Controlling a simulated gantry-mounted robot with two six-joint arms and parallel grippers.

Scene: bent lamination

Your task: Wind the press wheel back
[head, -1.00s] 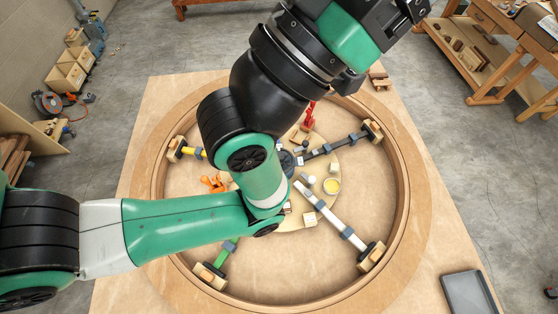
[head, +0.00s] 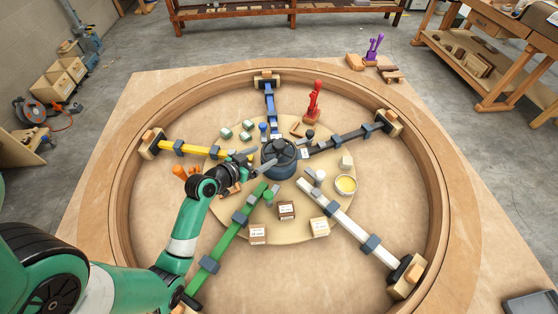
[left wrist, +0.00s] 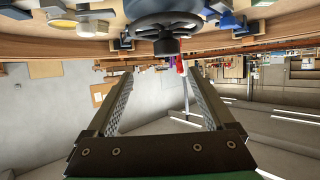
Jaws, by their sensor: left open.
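The press wheel (head: 279,150) is a dark round wheel on the hub in the middle of the ring. It also shows in the left wrist view as a spoked black wheel (left wrist: 165,20) with a dark knob, at the top centre. My left gripper (head: 254,162) is just left of the wheel in the head view, close to the hub. Its jaws are open, and in the left wrist view the two fingers (left wrist: 161,78) stand wide apart with nothing between them. Whether a finger touches the wheel cannot be told. My right gripper is not in view.
Coloured arms run from the hub to the wooden ring (head: 424,170): yellow (head: 196,150), blue (head: 270,105), black (head: 335,142), white (head: 345,222) and green (head: 230,232). A red tool (head: 313,102), a yellow-filled bowl (head: 346,184) and small blocks stand around the hub.

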